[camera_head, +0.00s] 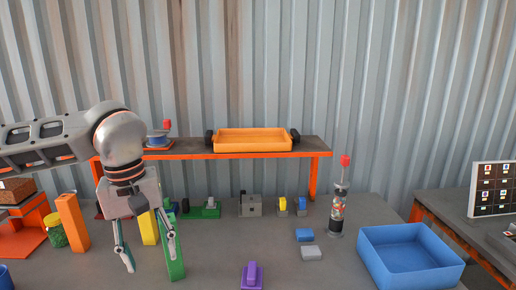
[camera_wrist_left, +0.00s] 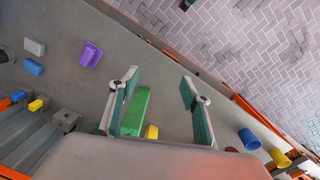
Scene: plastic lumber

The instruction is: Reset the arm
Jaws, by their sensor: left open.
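My left arm comes in from the left in the head view. Its gripper (camera_head: 150,262) hangs fingers down over the left part of the grey table (camera_head: 325,275), open, with nothing between its fingers. The gripper (camera_wrist_left: 158,80) also shows spread and empty in the left wrist view. A green block (camera_head: 177,265) appears just behind the right finger in the head view; the wrist view shows this block (camera_wrist_left: 137,110) by the left finger. I cannot tell whether they touch. A yellow block (camera_head: 148,228) is partly hidden behind the gripper. My right gripper is out of view.
An orange block (camera_head: 72,222) stands at left. A purple piece (camera_head: 251,276) lies at front centre, and a blue bin (camera_head: 385,262) sits at right. A raised shelf (camera_head: 190,152) with an orange tray (camera_head: 252,142) spans the back. Bare table lies between the green and purple pieces.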

